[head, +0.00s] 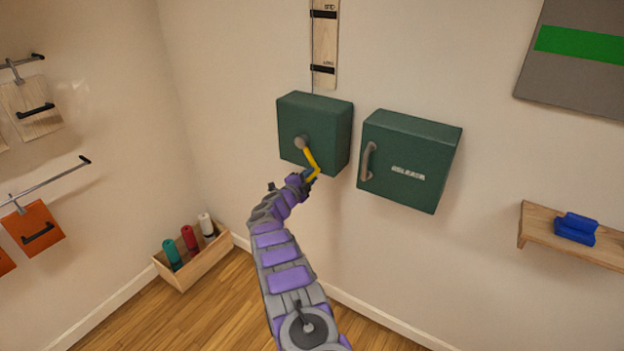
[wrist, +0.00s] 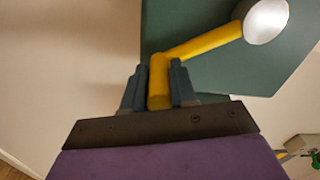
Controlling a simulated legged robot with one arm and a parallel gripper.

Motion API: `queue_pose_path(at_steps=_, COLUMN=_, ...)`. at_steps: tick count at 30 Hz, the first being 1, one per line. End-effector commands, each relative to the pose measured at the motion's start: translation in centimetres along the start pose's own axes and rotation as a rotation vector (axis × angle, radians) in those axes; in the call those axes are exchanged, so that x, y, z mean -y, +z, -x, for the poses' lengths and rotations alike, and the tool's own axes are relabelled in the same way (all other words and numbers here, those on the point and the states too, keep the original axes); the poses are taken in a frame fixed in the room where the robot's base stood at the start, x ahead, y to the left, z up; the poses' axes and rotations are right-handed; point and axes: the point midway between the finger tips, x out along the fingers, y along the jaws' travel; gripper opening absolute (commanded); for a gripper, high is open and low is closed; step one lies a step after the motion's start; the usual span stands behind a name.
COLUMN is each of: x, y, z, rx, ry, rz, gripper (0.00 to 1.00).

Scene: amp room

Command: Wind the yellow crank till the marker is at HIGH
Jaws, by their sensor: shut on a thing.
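The yellow crank (head: 311,158) sticks out from a round grey hub (head: 301,142) on the front of a dark green box (head: 315,118) on the wall. Its arm points down and to the right of the hub in the head view. My gripper (head: 311,176) is shut on the crank's handle. In the wrist view the two fingers of my gripper (wrist: 159,88) stand on either side of the yellow handle (wrist: 159,75). A wooden scale board (head: 325,50) with black marks rises above the box. Its lettering is too small to read surely, and I cannot make out the marker.
A second green box (head: 410,160) with a grey handle is close on the right. A wooden shelf (head: 570,237) with a blue object is at far right. A crate (head: 195,262) of coloured rolls stands on the floor at left. Rails with hanging panels line the left wall.

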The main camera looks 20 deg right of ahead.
Motion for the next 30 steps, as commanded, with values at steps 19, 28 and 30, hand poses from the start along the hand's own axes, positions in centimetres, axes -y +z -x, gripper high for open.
queue_pose_path(at_steps=19, x=-0.89, y=0.82, z=0.19, rx=0.006, ry=0.009, rz=-0.048, gripper=0.00)
queue_pose_path(at_steps=28, x=-0.58, y=0.73, z=0.20, rx=0.005, ry=0.005, rz=-0.049, gripper=0.52)
queue_pose_path(at_steps=30, x=-0.48, y=0.64, z=0.20, rx=0.004, ry=0.004, rz=-0.050, gripper=0.52)
